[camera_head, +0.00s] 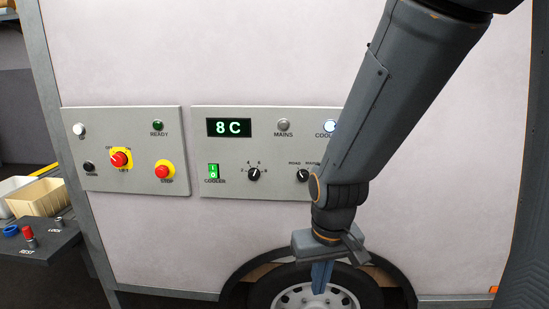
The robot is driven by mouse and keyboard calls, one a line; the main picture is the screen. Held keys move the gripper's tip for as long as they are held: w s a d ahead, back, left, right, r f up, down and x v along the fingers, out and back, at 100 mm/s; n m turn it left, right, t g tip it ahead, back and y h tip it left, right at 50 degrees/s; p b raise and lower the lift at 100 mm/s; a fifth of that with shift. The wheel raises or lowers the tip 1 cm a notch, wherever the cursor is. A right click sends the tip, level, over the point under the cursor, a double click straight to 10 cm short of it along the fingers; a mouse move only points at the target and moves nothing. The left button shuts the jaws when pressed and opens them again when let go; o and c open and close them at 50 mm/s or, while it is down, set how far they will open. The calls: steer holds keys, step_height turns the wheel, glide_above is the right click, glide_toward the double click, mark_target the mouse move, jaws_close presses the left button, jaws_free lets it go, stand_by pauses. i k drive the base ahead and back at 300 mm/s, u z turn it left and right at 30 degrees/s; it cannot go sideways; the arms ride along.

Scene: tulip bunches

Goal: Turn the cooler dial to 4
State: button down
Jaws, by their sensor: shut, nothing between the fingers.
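The cooler dial (254,174) is a small black knob on the right grey panel (225,192), with small numbers around its top. Its white pointer mark points roughly upward; the exact number is too small to tell. The display (229,127) above it reads 8 C. A green rocker switch (213,172) labelled COOLER is left of the dial. My gripper (321,280) is shut and empty, pointing down in front of the wheel, below and right of the dial and apart from it.
A second black knob (303,175) is right of the dial, close to my arm. My arm hides the panel's right end. The left panel (105,120) has a red lift knob (119,158) and a red stop button (162,171). A wheel (355,291) is below.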

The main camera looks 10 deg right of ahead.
mark_target(253, 174)
steer(key=z, duration=2.35)
steer(key=k, duration=1.2)
steer(key=u, duration=1.8)
steer(key=i, duration=0.5)
